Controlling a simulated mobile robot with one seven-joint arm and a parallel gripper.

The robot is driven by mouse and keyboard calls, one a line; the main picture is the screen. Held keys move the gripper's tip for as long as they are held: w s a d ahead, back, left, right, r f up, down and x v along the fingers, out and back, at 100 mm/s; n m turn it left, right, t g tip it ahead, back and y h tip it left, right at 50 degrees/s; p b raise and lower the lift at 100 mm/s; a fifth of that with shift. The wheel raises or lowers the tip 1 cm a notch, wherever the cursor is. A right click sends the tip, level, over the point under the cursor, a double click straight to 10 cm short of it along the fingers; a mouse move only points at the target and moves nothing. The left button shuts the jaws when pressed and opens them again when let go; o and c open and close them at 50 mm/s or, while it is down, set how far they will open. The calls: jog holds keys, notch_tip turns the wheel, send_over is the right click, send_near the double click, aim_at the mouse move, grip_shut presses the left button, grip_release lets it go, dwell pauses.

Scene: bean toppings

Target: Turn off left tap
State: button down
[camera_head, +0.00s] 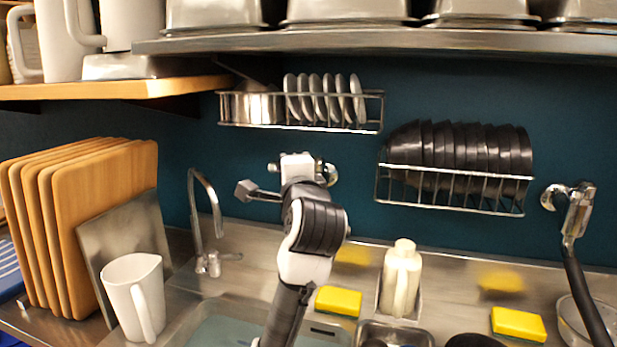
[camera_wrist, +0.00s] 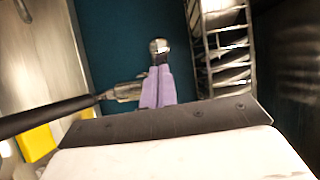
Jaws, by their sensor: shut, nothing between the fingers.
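The leftmost tap is a chrome faucet (camera_head: 205,215) with a curved spout, standing on the counter behind the sink. No running water can be made out. My gripper (camera_wrist: 157,88) is shut and empty, its pale purple fingers together. In the wrist view the fingers reach up beside a chrome wall fitting (camera_wrist: 160,46); I cannot tell whether they touch. In the head view my fingers are hidden behind my white wrist, in front of the wall and right of the faucet.
A hose with a metal end (camera_wrist: 125,92) lies left of my fingers. A wall sprayer (camera_head: 577,210) hangs far right. Wire racks of white plates (camera_head: 325,98) and black bowls (camera_head: 460,150) hang nearby. A white jug (camera_head: 135,290), cutting boards (camera_head: 100,215) and a yellow sponge (camera_head: 338,301) stand around the sink.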

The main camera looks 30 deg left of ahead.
jog(key=shift+a, duration=0.75)
jog(key=shift+s, duration=0.1)
jog(key=b+v, duration=0.3)
jog(key=v, duration=1.1)
jog(key=shift+b, duration=0.4)
